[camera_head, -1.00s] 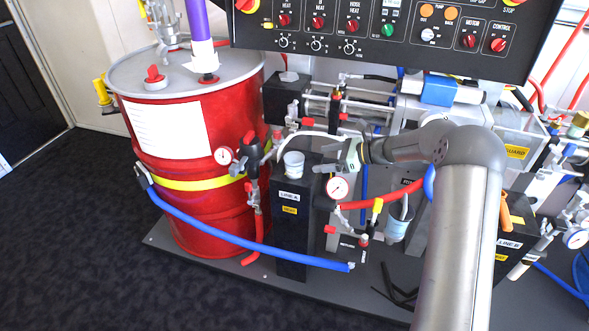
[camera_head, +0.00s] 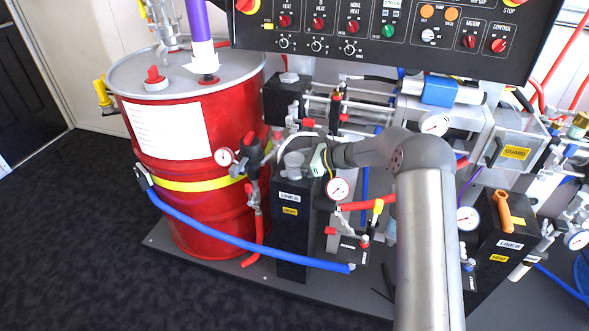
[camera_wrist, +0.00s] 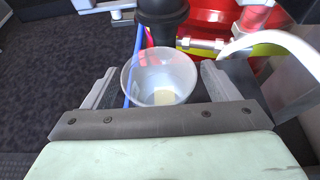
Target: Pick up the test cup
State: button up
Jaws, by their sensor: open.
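The test cup (camera_wrist: 160,82) is a translucent whitish cup with an open rim. In the head view the cup (camera_head: 293,168) stands upright on top of the black LINE A box (camera_head: 291,238) and looks grey. My gripper (camera_wrist: 160,88) is open, with one finger on each side of the cup. The wrist view shows the fingers spread, with the cup between them; I cannot tell whether either finger touches it. In the head view my gripper (camera_head: 300,165) comes in from the right at cup height, and the far finger is hard to make out.
A black fitting (camera_wrist: 163,14) is just beyond the cup, and a white curved hose (camera_wrist: 268,42) passes close by the right finger. The red drum (camera_head: 185,125) stands left of the box. A gauge (camera_head: 337,189) and red hose sit right, below my arm. Open floor lies front left.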

jog(key=c, duration=1)
jog(key=shift+r, duration=0.1)
jog(key=shift+c, duration=0.2)
